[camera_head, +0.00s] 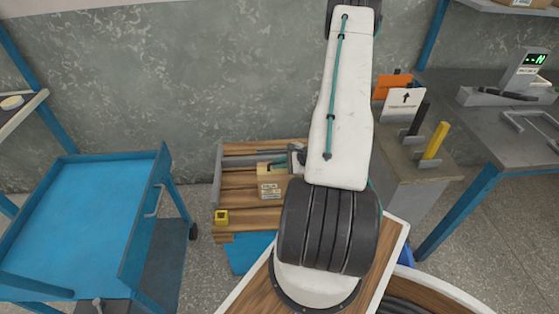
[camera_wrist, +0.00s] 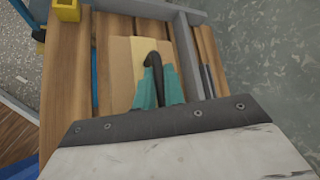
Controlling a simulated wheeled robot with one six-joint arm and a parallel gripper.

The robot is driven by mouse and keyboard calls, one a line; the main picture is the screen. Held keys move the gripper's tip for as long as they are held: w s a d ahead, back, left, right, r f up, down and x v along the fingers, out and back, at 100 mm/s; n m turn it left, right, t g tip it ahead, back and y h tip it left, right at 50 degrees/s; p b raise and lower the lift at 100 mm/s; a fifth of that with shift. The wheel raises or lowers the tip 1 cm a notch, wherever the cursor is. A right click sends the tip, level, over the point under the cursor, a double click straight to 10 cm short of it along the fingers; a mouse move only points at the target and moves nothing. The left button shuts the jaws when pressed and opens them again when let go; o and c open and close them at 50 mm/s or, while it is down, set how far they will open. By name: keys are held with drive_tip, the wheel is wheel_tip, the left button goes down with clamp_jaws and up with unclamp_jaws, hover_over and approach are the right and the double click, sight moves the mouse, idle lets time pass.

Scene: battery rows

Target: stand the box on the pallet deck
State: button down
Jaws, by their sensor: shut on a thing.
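The box (camera_head: 270,189) is a small tan carton with a printed label on its front, and it looks upright. It is over the wooden pallet deck (camera_head: 237,190); I cannot tell whether its underside touches the slats. My gripper (camera_head: 277,166) is at the top of the box, with teal fingers shut on it. In the wrist view, the box (camera_wrist: 122,63) shows beyond and beside the teal fingers of my gripper (camera_wrist: 155,80), above the pallet slats (camera_wrist: 65,90). The fingers and a dark hooked part hide some of the box.
A yellow block (camera_head: 221,217) sits at the pallet's near left corner. A grey rail (camera_head: 218,170) edges the deck. A blue cart (camera_head: 80,210) stands left. A grey cabinet (camera_head: 405,165) with signs and a yellow post (camera_head: 436,141) stands right, beside a workbench (camera_head: 500,135).

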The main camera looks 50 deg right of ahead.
drive_tip(key=c, duration=1.5)
unclamp_jaws()
drive_tip(key=shift+s+d+r, duration=0.1)
drive_tip(key=shift+s, duration=0.05)
drive_tip(key=v, duration=1.1)
drive_tip(key=w+a+r+n+g+y, duration=0.25)
drive_tip(key=w+a+r+n, duration=0.3)
drive_tip(key=a+r, duration=0.5)
drive_tip(key=w+a+r+n+g+y, duration=0.2)
drive_tip(key=w+a+r+n+g, duration=0.2)
drive_tip(key=a+r+n, duration=0.6)
drive_tip(key=s+a+r+n+g+h, duration=0.2)
drive_tip(key=s+a+r+n+g, duration=0.25)
drive_tip(key=a+r, duration=0.7)
drive_tip(key=s+a+r+n+h, duration=0.1)
drive_tip(key=s+r+h, duration=0.1)
drive_tip(key=s, duration=0.1)
drive_tip(key=s+a+r+n+t+h, duration=0.1)
drive_tip(key=s+a+r+n, duration=0.1)
drive_tip(key=s, duration=0.2)
drive_tip(key=s+a+r+n+h, duration=0.1)
drive_tip(key=s+a+n+h, duration=0.1)
drive_tip(key=s, duration=0.2)
drive_tip(key=shift+a+r+t+h, duration=0.1)
drive_tip(key=shift+r+t+h, duration=0.2)
drive_tip(key=shift+r+h, duration=0.1)
